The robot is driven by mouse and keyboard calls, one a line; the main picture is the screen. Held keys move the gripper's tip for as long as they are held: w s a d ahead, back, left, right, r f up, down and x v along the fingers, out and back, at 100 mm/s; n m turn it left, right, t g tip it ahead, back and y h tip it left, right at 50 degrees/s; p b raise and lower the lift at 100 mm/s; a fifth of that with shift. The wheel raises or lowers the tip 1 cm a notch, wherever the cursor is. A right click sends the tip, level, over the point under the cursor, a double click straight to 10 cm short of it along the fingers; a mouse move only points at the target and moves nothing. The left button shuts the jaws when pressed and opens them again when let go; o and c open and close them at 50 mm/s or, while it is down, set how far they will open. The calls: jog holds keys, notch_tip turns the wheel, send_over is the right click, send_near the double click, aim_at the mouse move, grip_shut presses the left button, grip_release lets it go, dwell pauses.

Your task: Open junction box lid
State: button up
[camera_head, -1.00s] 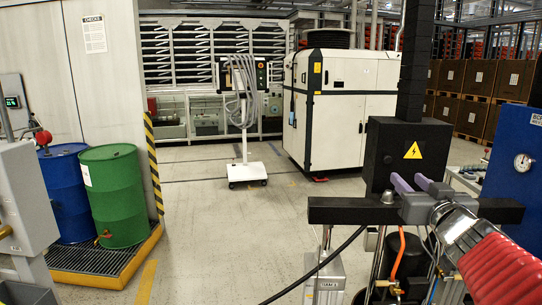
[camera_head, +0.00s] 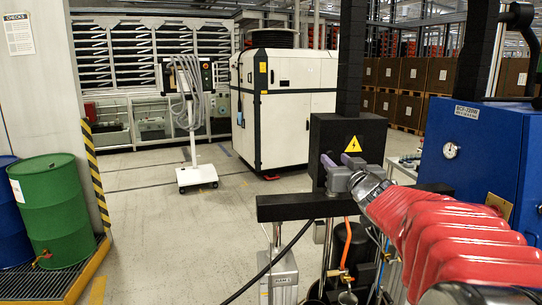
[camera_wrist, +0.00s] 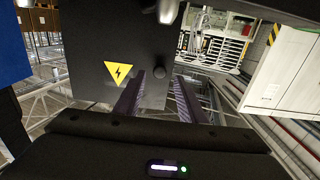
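The junction box (camera_head: 322,135) is a black box with a yellow warning triangle, right of centre in the head view. Its dark face (camera_wrist: 95,45) fills the upper left of the wrist view, where the triangle points down. My gripper (camera_head: 341,161) is in front of the box's lower part in the head view, with purple fingers.
A blue cabinet (camera_head: 480,150) with a gauge stands close on the right. A black bar (camera_head: 280,208) and a cable lie in front of the box. A white trolley (camera_head: 197,176), a white machine (camera_head: 290,110) and a green drum (camera_head: 52,210) stand farther left. The floor between is clear.

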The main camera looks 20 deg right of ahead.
aim_at(330, 155)
jog(key=shift+x, duration=2.1)
grip_shut()
jog(key=shift+a, duration=0.3)
jog(key=shift+d, duration=0.35)
